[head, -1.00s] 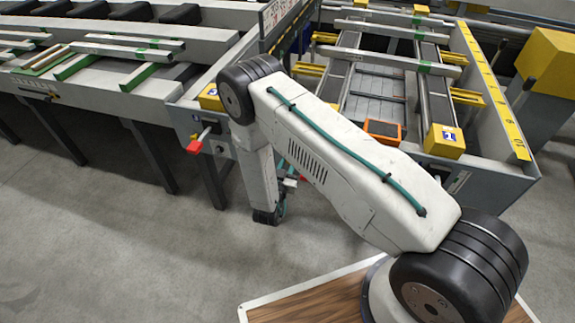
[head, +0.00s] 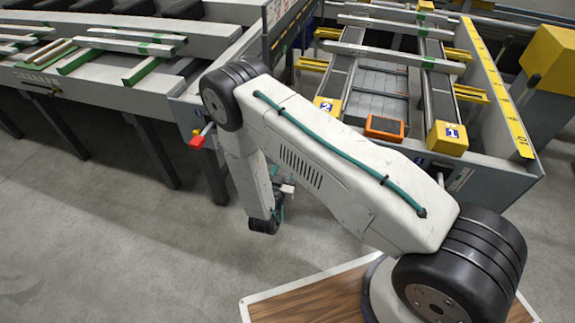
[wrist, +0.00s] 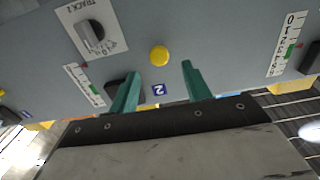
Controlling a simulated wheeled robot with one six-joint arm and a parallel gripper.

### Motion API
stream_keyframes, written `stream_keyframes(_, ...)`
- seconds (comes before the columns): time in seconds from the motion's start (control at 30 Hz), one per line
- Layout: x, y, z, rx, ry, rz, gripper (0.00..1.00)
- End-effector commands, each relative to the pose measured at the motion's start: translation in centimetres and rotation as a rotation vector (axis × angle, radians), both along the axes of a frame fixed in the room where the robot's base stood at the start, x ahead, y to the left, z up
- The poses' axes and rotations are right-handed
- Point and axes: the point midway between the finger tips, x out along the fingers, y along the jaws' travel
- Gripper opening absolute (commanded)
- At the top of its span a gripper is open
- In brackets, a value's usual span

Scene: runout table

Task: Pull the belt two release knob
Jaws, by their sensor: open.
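In the wrist view a round yellow knob (wrist: 159,55) sits on the grey panel, just beyond my fingertips. A blue plate marked 2 (wrist: 159,89) lies below it and shows between the fingers. My gripper (wrist: 160,70) has two teal fingers spread apart with nothing between them. The knob appears near the middle of the gap, slightly past the tips; I cannot tell the remaining depth. In the head view my arm hides most of the gripper and this part of the panel.
A dial on a TRACK 2 plate (wrist: 91,36) is left of the knob, with a scale (wrist: 84,85) below. A black knob (wrist: 116,88) is close to the left finger. Another scale (wrist: 288,45) is at right. A red-ended handle (head: 197,141) juts from the table front.

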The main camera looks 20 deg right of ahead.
Motion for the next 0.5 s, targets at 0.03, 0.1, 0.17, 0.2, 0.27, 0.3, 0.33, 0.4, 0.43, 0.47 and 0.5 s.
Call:
stream_keyframes(0.03, -0.8, 0.8, 0.0, -0.001, 0.002, 0.005, 0.48)
stream_keyframes(0.1, -1.8, 1.5, 0.0, -0.001, 0.002, 0.005, 0.48)
stream_keyframes(0.17, -2.6, 2.0, 0.0, -0.002, 0.001, 0.004, 0.48)
stream_keyframes(0.2, -2.9, 2.3, 0.0, -0.001, 0.002, 0.004, 0.48)
stream_keyframes(0.27, -3.5, 2.7, 0.0, -0.001, 0.001, 0.003, 0.48)
stream_keyframes(0.3, -3.7, 2.8, 0.0, -0.001, 0.001, 0.003, 0.48)
stream_keyframes(0.33, -3.9, 2.9, 0.0, -0.001, 0.001, 0.002, 0.48)
stream_keyframes(0.4, -4.1, 3.0, 0.0, -0.001, 0.001, 0.001, 0.48)
stream_keyframes(0.43, -4.2, 3.1, 0.0, -0.001, 0.001, 0.001, 0.48)
stream_keyframes(0.47, -4.2, 3.1, 0.0, -0.001, 0.001, 0.001, 0.48)
stream_keyframes(0.5, -4.2, 3.1, 0.0, -0.001, 0.001, 0.0, 0.48)
